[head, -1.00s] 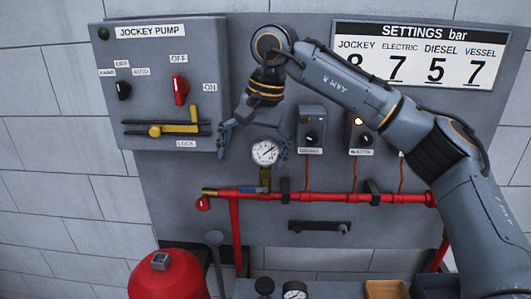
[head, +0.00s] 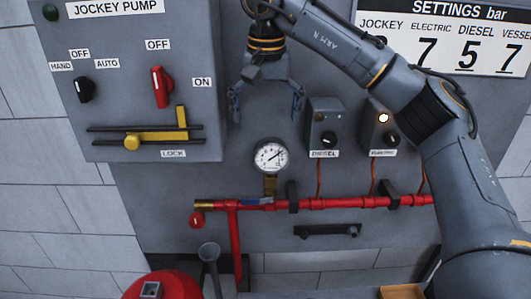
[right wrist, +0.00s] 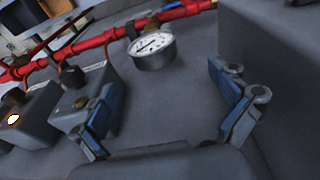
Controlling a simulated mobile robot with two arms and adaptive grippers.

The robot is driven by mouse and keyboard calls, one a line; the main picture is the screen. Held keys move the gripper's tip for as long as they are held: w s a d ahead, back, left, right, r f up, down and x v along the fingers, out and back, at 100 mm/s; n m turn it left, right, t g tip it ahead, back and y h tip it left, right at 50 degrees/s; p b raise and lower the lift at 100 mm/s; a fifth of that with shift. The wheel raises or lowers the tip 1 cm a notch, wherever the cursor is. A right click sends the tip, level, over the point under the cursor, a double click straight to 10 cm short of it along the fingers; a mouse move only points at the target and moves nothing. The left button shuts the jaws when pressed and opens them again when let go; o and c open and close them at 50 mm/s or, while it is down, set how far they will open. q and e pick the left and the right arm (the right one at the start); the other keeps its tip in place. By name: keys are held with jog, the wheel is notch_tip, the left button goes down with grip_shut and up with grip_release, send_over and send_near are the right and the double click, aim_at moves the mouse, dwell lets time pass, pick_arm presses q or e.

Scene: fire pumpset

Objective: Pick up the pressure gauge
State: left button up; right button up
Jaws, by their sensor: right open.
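The pressure gauge (head: 271,155) has a round white dial and stands on a brass stem above the red pipe. It also shows in the right wrist view (right wrist: 152,50), beyond and between the open fingers. My right gripper (head: 267,115) is open and empty, pointing down a little above the gauge, with its fingers apart from it. In the right wrist view its blue-padded fingers (right wrist: 168,118) are spread wide. My left gripper is not in view.
The jockey pump box (head: 145,80) with switches and a yellow latch juts out at left. The diesel (head: 324,127) and electric (head: 382,128) switch boxes stand close right of the gauge. The red pipe (head: 330,202) runs below. A red vessel (head: 165,285) is at lower left.

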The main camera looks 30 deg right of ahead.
aim_at(268, 143)
jog(key=f, duration=0.4)
jog(key=shift+s+d+f, duration=0.2)
jog(key=shift+s+d, duration=0.05)
jog(key=shift+s, duration=0.05)
jog(key=shift+w+f, duration=0.2)
jog(key=shift+f, duration=0.25)
jog(key=shift+w+f, duration=0.2)
jog(key=shift+f, duration=0.25)
jog(key=shift+d+f+p, duration=0.2)
jog(key=shift+f+p, duration=0.35)
jog(key=shift+p, duration=0.1)
jog(key=shift+d+f+p, duration=0.2)
jog(key=shift+f+p, duration=0.3)
jog(key=shift+p, duration=0.1)
jog(key=shift+w+d+f+p, duration=0.1)
jog(key=shift+f+p, duration=0.1)
jog(key=shift+f, duration=0.4)
jog(key=shift+w+d+f+p, duration=0.1)
jog(key=shift+f+p, duration=0.1)
jog(key=shift+f, duration=0.75)
jog(key=shift+w+f, duration=0.1)
jog(key=shift+c, duration=0.4)
jog(key=c, duration=1.3)
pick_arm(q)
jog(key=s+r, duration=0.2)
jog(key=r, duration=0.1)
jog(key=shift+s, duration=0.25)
pick_arm(e)
jog(key=shift+c, duration=0.2)
